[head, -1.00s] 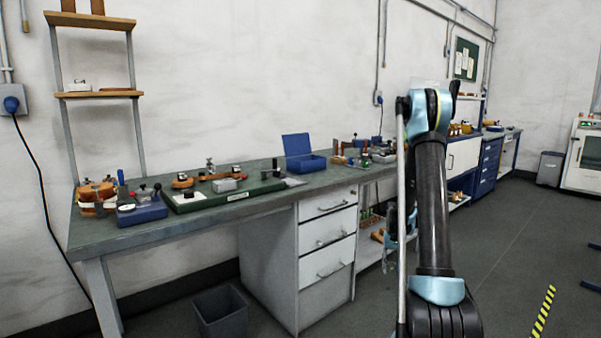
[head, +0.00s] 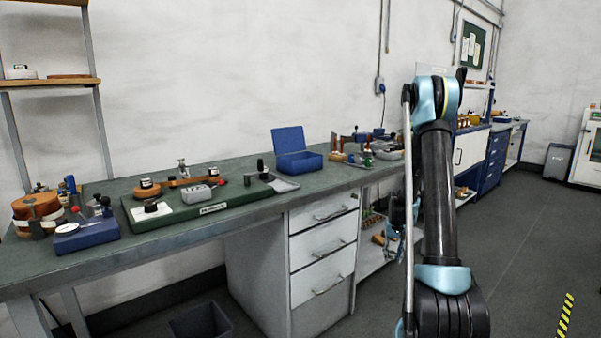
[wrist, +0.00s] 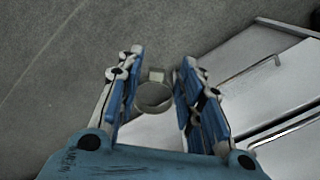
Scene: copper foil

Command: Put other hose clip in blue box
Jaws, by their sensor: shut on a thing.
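The hose clip (wrist: 153,96), a small metal ring with a little housing on top, shows in the wrist view between the fingers of my gripper (wrist: 162,64). My gripper is shut on it. In the head view my gripper (head: 395,226) hangs low beside the bench drawers, partly hidden behind my arm, and the clip cannot be made out there. The blue box (head: 301,164) stands on the bench with its lid raised at the back. Its inside is mostly hidden by the front wall. My gripper is below and to the right of it in the picture.
The long green-topped bench (head: 243,181) carries a green board (head: 160,217) with tools, a grey tray (head: 283,185) and a blue block with a dial (head: 88,234). White drawers (head: 322,240) sit beneath, with a bin (head: 200,322) on the floor. Floor at right is open.

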